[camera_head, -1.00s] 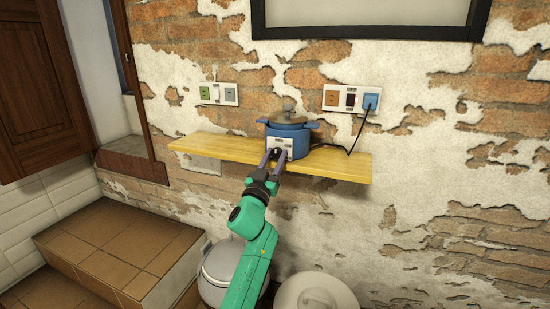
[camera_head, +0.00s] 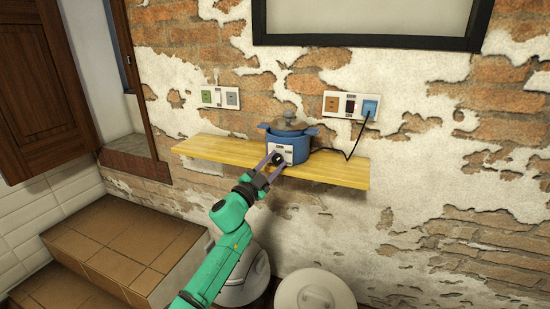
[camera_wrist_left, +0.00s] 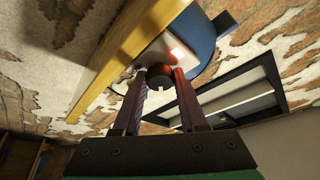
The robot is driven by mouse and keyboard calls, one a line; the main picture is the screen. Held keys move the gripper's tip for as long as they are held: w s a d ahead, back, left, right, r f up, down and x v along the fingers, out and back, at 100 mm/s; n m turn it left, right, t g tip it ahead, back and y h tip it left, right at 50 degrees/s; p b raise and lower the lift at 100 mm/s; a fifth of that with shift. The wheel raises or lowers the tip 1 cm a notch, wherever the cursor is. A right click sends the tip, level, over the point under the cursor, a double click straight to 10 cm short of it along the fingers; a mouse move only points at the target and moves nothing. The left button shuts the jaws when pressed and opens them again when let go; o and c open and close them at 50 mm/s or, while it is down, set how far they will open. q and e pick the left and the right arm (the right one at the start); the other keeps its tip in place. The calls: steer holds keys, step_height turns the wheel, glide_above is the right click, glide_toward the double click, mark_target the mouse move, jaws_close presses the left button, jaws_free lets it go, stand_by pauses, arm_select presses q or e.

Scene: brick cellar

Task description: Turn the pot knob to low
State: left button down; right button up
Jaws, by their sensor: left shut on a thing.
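The blue pot (camera_head: 289,143) with a grey lid stands on a yellow wooden shelf (camera_head: 215,147). Its white front panel (camera_head: 281,151) faces me, and in the left wrist view the panel (camera_wrist_left: 158,52) has a lit red-orange light. The dark round pot knob (camera_wrist_left: 159,77) sits on that panel, with a pale mark on its rim. My left gripper (camera_head: 276,159) reaches up from below at the pot's front. In the left wrist view its two fingers (camera_wrist_left: 160,85) are on either side of the knob, shut on it. My right gripper is not in view.
A black cord runs from the pot to a blue plug (camera_head: 370,108) in the right socket panel. Another socket panel (camera_head: 220,97) is at the left. Tiled steps (camera_head: 120,245) and a round white lid (camera_head: 314,291) are below the shelf.

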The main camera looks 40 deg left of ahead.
arm_select(q)
steer(key=shift+m+g+h+p, duration=0.65)
steer(key=shift+m+p, duration=0.3)
steer(key=shift+m, duration=1.15)
steer(key=shift+h, duration=0.25)
steer(key=shift+c, duration=2.3)
jaws_free()
